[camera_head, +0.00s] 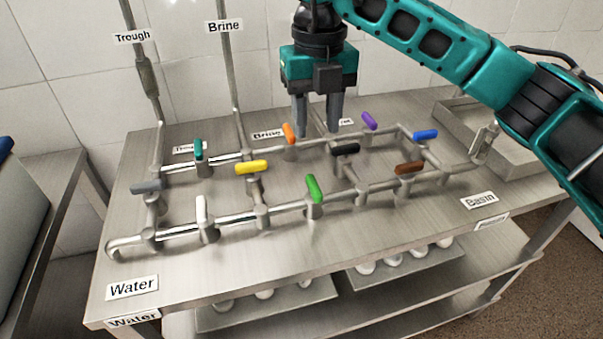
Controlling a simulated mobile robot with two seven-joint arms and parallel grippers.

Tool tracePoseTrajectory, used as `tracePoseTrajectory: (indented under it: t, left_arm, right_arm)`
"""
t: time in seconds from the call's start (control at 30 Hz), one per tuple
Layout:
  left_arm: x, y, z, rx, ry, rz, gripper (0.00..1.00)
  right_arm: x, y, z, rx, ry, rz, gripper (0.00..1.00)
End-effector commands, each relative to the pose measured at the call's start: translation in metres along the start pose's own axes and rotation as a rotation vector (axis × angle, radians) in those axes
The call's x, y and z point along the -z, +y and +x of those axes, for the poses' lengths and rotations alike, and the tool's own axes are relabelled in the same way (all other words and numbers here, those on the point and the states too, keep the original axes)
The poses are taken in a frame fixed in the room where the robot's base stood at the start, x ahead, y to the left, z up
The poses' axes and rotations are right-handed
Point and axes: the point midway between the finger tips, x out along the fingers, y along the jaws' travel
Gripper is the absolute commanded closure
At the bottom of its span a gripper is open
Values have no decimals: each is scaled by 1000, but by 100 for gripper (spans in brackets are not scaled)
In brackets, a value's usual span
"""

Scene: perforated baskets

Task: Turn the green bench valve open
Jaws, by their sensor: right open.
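The green valve handle (314,188) sits on the front pipe of the bench, near its middle. It is tilted, with its long side running from upper left to lower right, toward the front. My right gripper (318,131) is open and points down with nothing between its fingers. It is behind the green handle, near the back pipe, between the orange handle (290,133) and the purple handle (369,120). Its exact height above the bench is hard to tell. My left gripper is not in view.
Black (345,148), yellow (251,167), white (201,211), brown (409,167), teal (198,149), grey (147,186) and blue (426,134) handles stand around on the pipework. A sink (455,112) is at the right. The bench front (330,245) is clear.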

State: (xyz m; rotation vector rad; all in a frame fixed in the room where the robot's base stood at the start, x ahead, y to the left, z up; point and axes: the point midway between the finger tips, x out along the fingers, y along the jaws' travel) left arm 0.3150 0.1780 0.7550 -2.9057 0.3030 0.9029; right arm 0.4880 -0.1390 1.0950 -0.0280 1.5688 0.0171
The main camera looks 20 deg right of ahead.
Motion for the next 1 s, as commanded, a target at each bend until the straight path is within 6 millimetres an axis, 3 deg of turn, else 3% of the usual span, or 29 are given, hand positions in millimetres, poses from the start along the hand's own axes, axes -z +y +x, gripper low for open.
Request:
tracePoseTrajectory:
  t: [0.4,0.6,1.0]
  left_arm:
    - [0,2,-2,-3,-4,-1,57]
    - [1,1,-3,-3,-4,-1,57]
    - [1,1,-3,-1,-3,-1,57]
  right_arm:
    - [2,1,80,-3,6,-3,56]
    - [2,2,111,-5,5,-4,56]
    - [1,2,124,-6,2,-5,56]
